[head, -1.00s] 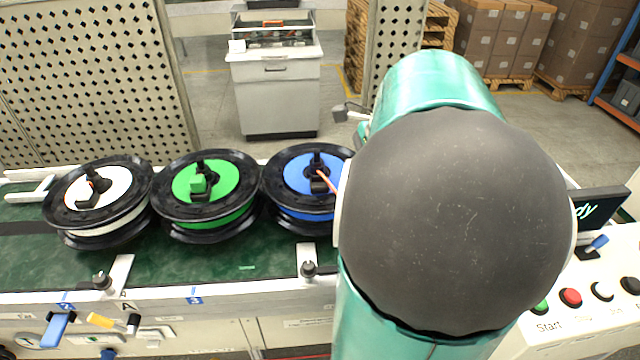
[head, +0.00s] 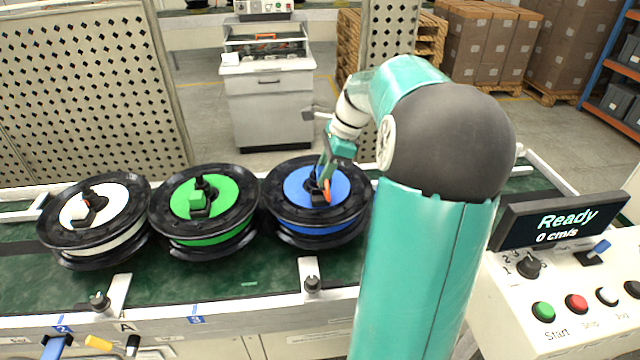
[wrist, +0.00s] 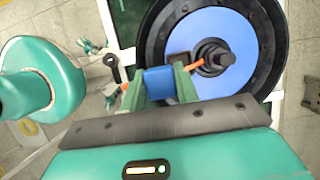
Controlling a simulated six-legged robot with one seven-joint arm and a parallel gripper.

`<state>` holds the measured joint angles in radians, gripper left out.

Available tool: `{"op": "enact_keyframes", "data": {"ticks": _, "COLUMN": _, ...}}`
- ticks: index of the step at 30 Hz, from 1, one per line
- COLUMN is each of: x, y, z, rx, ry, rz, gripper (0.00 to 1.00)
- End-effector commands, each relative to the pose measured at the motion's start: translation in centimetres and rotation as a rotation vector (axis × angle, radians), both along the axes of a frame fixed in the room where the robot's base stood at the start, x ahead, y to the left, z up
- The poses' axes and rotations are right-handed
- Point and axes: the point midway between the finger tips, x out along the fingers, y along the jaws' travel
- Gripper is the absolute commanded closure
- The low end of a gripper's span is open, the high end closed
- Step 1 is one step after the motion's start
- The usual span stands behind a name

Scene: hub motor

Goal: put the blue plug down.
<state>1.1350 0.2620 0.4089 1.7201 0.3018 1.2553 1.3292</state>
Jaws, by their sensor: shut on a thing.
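My gripper (head: 327,172) is shut on the blue plug (wrist: 160,84), which sits between the two green fingers in the wrist view. The gripper is over the blue hub motor (head: 297,186), close to its centre. In the wrist view the blue hub motor (wrist: 232,38) is a blue disc with a black rim and a black central shaft (wrist: 214,57). An orange cable (wrist: 196,66) shows between the shaft and the fingers. It also shows below the gripper in the head view (head: 327,191). I cannot tell whether the plug touches the motor.
A green hub motor (head: 180,197) and a white one (head: 75,210) stand in a row to the left on the green conveyor (head: 190,280). At the right is a control panel with buttons (head: 543,311) and a screen reading Ready, 0 cm/s (head: 565,220).

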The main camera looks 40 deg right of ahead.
Motion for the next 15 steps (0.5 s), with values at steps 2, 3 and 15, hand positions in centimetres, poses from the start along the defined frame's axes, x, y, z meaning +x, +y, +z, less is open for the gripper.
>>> {"op": "enact_keyframes", "data": {"ticks": 2, "x": 1.1, "y": -0.5, "z": -1.4, "rx": 0.002, "ry": 0.000, "rz": 0.002, "gripper": 0.92}}
{"op": "enact_keyframes", "data": {"ticks": 3, "x": 1.5, "y": -0.6, "z": -1.9, "rx": 0.001, "ry": -0.001, "rz": 0.001, "gripper": 0.92}}
{"op": "enact_keyframes", "data": {"ticks": 15, "x": 2.8, "y": -1.2, "z": -5.8, "rx": 0.001, "ry": 0.000, "rz": -0.002, "gripper": 0.92}}
